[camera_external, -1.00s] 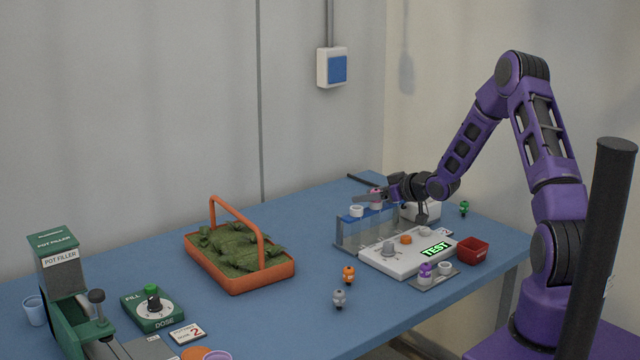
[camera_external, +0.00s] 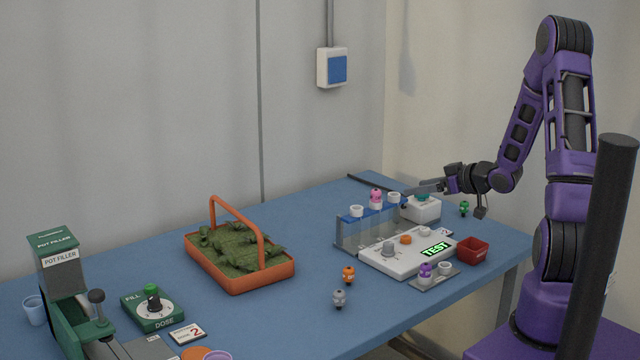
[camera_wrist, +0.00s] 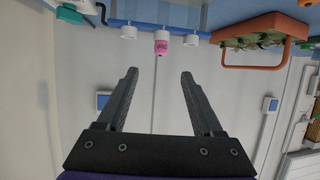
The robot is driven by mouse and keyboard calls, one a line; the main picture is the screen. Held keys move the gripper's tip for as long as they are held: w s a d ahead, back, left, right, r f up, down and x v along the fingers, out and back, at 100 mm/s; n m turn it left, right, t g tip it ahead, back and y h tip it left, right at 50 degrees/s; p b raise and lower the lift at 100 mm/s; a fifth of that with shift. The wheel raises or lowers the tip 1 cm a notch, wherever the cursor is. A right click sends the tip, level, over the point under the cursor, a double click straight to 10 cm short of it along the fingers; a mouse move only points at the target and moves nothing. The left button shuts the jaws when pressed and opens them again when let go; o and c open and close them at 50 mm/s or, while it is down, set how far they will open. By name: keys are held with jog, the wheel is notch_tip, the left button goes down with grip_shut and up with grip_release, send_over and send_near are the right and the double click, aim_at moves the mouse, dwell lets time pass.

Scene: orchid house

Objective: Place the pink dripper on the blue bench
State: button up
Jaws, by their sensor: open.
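The pink dripper (camera_external: 376,196) stands upright in the middle of the blue-topped tube rack (camera_external: 352,217), between two white caps. The rack stands on the blue bench (camera_external: 310,212). In the wrist view the pink dripper (camera_wrist: 161,43) shows beyond the fingertips, hanging from the rack's blue bar in the inverted picture. My gripper (camera_external: 447,203) is open and empty, to the right of the rack and apart from the dripper. In the wrist view both fingers (camera_wrist: 158,72) are spread with nothing between them.
A white test panel (camera_external: 395,255) lies before the rack, with a red bin (camera_external: 473,251) at its right. An orange dripper (camera_external: 348,274) and a grey one (camera_external: 339,298) stand in front. An orange basket (camera_external: 240,282) is left. Bench between basket and rack is clear.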

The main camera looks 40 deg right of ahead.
aim_at(379, 192)
dwell(0.3)
jog(key=b+x, duration=0.1)
jog(key=x, duration=0.3)
jog(key=b+x, duration=0.2)
jog(key=x, duration=0.3)
jog(key=b+x, duration=0.1)
jog(key=x, duration=0.3)
jog(key=shift+w+a+r, duration=0.15)
jog(key=shift+w+a, duration=0.05)
jog(key=shift+w, duration=0.6)
grip_shut()
